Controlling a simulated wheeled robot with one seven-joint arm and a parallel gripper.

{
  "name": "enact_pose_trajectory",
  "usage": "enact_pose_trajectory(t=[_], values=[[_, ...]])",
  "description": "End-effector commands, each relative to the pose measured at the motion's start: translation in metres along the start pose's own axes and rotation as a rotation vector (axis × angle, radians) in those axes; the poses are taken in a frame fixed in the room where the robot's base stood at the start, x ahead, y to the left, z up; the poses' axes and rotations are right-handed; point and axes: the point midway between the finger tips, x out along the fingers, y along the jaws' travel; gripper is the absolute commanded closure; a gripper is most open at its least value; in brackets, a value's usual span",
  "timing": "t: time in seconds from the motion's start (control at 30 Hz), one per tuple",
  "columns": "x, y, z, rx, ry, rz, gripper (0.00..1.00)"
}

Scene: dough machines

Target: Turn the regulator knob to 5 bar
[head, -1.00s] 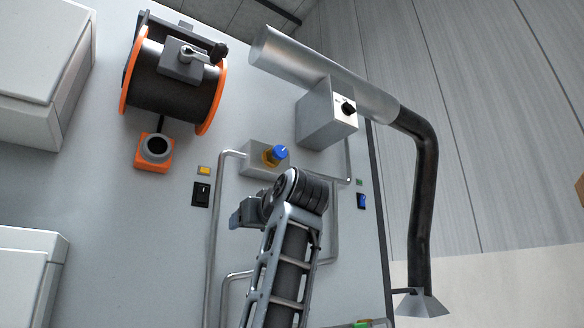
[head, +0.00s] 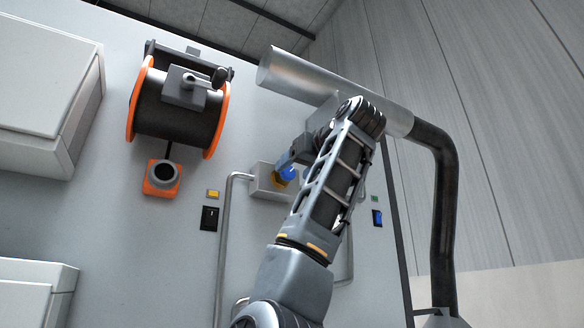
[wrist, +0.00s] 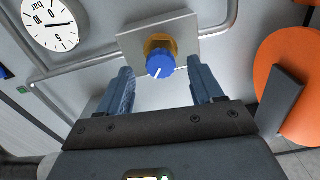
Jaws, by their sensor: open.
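The blue regulator knob (wrist: 160,64) sits on a brass-coloured collar on a grey box (wrist: 128,42) fixed to the wall. A white mark on its face points down and left in the wrist view. My gripper (wrist: 162,72) is open, with one finger on each side of the knob; I see gaps and no clear contact. In the head view the knob (head: 289,172) is partly hidden by my gripper (head: 283,162). A round white bar gauge (wrist: 52,22) appears upside down at the wrist view's upper left; its exact reading is unclear.
Metal pipes (head: 223,240) run along the wall near the box. An orange-rimmed hose reel (head: 178,110) is to the left, and its orange part (wrist: 295,85) is at the wrist view's right. A black switch (head: 209,218) and an exhaust duct (head: 445,210) are also nearby.

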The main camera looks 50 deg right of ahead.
Motion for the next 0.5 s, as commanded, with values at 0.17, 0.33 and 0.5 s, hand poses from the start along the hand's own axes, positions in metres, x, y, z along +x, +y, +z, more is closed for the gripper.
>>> enact_pose_trajectory(t=[0.17,0.33,0.5], values=[[0.021,-0.001,-0.001,0.001,-0.001,-0.001,0.34],[0.028,-0.001,0.0,0.0,0.0,-0.001,0.34],[0.028,0.0,0.0,0.0,0.0,0.0,0.34]])
